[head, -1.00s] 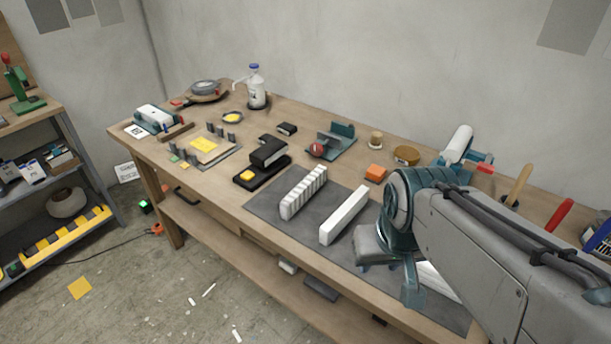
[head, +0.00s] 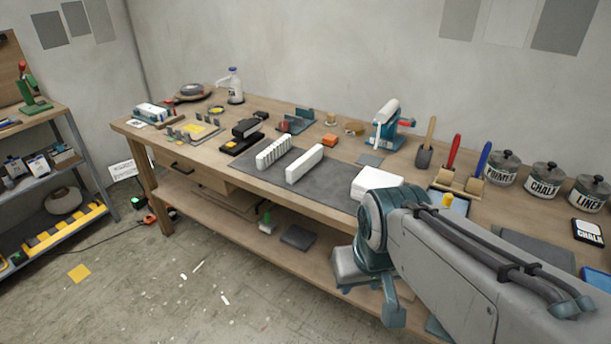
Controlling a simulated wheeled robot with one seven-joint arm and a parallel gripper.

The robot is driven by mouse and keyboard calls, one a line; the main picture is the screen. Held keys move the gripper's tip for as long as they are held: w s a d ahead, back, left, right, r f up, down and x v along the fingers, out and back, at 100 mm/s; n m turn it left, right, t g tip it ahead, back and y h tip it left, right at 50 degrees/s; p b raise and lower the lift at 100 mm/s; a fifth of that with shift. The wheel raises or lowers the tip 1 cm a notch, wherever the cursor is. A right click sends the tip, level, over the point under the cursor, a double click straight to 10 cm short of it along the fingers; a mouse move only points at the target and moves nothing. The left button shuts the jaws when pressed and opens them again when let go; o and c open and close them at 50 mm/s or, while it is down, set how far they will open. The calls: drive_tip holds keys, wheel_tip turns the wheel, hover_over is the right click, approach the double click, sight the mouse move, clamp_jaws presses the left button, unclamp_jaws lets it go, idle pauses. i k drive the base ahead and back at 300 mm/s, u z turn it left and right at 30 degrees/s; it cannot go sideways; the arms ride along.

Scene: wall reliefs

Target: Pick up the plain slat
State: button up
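The plain slat (head: 305,164) is a smooth white bar lying on the dark grey mat (head: 330,186) on the workbench. A white slat with several grooves across it (head: 274,151) lies to its left on the same mat. My gripper (head: 368,298) appears in the lower middle of the head view, at the bench's front edge, to the right of and nearer than the plain slat, and apart from it. I see no object in it. Its fingers are seen from behind and partly hidden, so their opening is unclear.
A white block (head: 377,183) lies at the mat's right end, partly behind my arm. A black stapler-like tool (head: 246,130), an orange block (head: 330,141) and a teal-and-white tool (head: 386,124) stand around the mat. Labelled tins (head: 543,180) stand right. Floor before the bench is open.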

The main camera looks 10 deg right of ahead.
sight(299, 168)
drive_tip(key=u, duration=0.85)
drive_tip(key=i, duration=1.15)
drive_tip(key=z, duration=0.75)
drive_tip(key=i, duration=0.75)
drive_tip(key=z, duration=0.85)
